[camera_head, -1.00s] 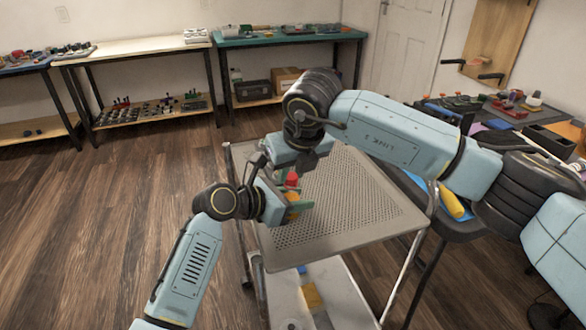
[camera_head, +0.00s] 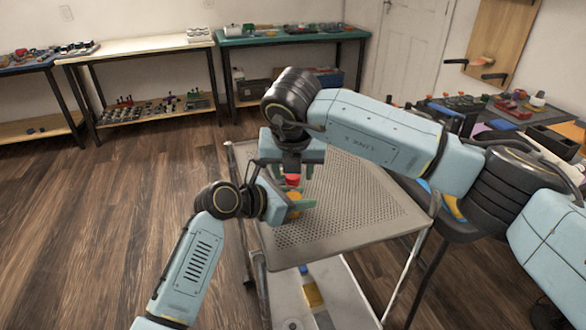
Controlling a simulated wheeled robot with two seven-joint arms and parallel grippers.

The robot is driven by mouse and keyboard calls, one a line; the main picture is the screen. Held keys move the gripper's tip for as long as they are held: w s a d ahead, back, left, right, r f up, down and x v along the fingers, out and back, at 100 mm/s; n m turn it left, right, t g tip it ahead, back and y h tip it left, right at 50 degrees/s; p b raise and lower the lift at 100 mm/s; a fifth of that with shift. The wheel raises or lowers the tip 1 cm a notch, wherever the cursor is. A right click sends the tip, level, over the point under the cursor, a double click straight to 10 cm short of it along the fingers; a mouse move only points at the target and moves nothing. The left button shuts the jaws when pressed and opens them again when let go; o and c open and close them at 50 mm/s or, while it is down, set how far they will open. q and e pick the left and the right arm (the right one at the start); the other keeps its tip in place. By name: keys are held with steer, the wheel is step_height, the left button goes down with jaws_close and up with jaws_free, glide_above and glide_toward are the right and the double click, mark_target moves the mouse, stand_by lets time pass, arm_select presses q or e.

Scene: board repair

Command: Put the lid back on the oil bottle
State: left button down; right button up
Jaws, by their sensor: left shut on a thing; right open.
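The oil bottle (camera_head: 295,198) shows as a small yellow-orange body, partly hidden by my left gripper. My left gripper (camera_head: 294,206), with green fingers, is shut on the bottle and holds it above the perforated cart top. The red lid (camera_head: 292,181) is directly over the bottle's upper end; whether it is fully seated is too small to tell. My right gripper (camera_head: 292,172) points down from above, open, with its fingertips close around the lid.
The grey perforated cart top (camera_head: 350,195) is otherwise clear. Its lower shelf (camera_head: 340,290) carries a yellow-and-blue item (camera_head: 312,294). A dark table (camera_head: 500,125) with tools and parts stands at the right. Workbenches (camera_head: 290,38) line the back wall.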

steer(key=shift+r, duration=2.3)
steer(key=shift+c, duration=0.5)
